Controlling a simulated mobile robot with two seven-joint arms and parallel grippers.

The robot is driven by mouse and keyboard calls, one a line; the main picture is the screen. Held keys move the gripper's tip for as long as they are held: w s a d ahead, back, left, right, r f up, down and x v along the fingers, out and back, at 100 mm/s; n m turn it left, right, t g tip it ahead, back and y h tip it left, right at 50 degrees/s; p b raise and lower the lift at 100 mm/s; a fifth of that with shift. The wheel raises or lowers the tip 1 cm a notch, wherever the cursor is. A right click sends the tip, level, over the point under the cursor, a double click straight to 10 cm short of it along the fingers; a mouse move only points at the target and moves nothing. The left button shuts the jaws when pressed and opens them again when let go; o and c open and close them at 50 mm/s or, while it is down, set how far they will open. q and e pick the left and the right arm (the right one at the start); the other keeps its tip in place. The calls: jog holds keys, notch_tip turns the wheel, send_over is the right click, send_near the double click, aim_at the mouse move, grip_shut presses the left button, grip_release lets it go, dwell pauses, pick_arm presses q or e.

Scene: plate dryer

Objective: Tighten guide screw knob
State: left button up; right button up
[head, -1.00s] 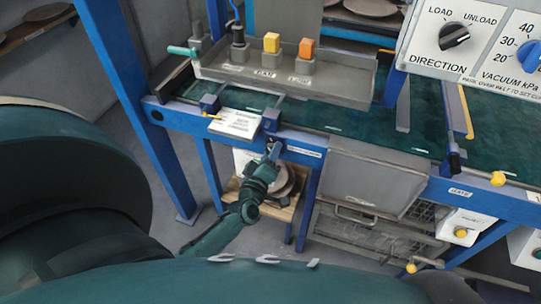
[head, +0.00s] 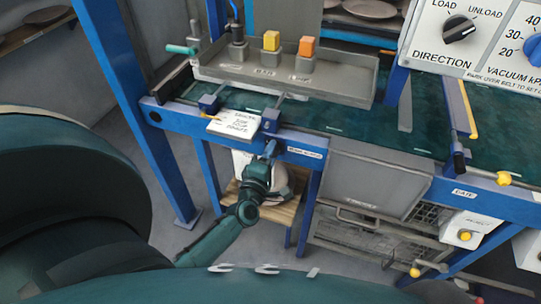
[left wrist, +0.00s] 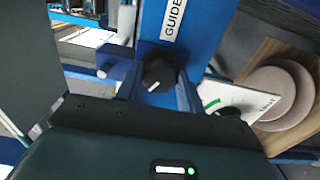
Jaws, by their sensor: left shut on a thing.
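The guide screw knob (left wrist: 158,74) is black and round, with a white pointer line aimed toward the lower left in the left wrist view. It sits on the blue front rail (head: 345,163), beside a white label (left wrist: 174,18) of which "GUIDE" is readable. My left gripper (head: 270,149) is at the front of this rail in the head view and hides the knob there. In the left wrist view its two fingers (left wrist: 157,88) stand on either side of the knob, shut on it. My right gripper is not in view.
A white note card (head: 234,124) lies on the rail above my left gripper. The green belt (head: 330,128) runs behind it. A grey panel (head: 376,183) hangs to the right. Below stands a wooden shelf (head: 283,213), with round plates (left wrist: 275,92) in the left wrist view.

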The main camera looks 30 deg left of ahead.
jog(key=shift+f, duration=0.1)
pick_arm(q)
jog(key=o, duration=1)
jog(key=shift+c, duration=0.2)
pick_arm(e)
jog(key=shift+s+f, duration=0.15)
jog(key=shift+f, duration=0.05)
pick_arm(q)
jog(key=shift+s, duration=0.1)
jog(key=v, duration=1.3)
jog(key=shift+b, duration=0.35)
